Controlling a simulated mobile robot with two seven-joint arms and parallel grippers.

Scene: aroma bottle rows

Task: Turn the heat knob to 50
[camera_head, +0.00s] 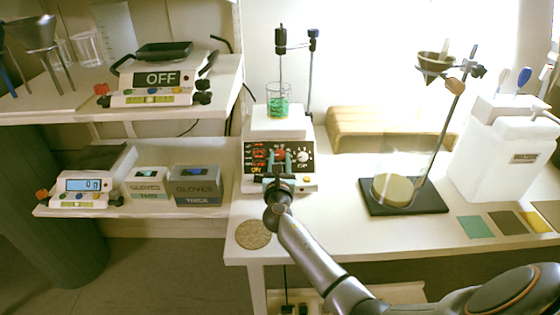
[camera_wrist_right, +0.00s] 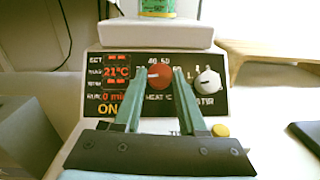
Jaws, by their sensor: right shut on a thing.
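The hotplate (camera_head: 248,183) stands on the bench at the centre, with its lit front panel facing me. The round red heat knob (camera_wrist_right: 160,77) sits mid-panel, with a white mark toward its left side. Numbers that look like 40 and 50 are printed above it. My right gripper (camera_wrist_right: 161,72) has its two green fingers on either side of the red knob and is shut on it; it also shows in the head view (camera_head: 280,160). The panel display (camera_wrist_right: 116,72) reads 21°C. My left gripper is not in view.
The white stir knob (camera_wrist_right: 207,82) is close to the right finger, and a yellow button (camera_wrist_right: 220,130) is below it. A beaker with green contents (camera_head: 278,104) stands on the hotplate. A round cork-like mat (camera_head: 253,235) lies front left; a stand (camera_head: 425,200) is at right.

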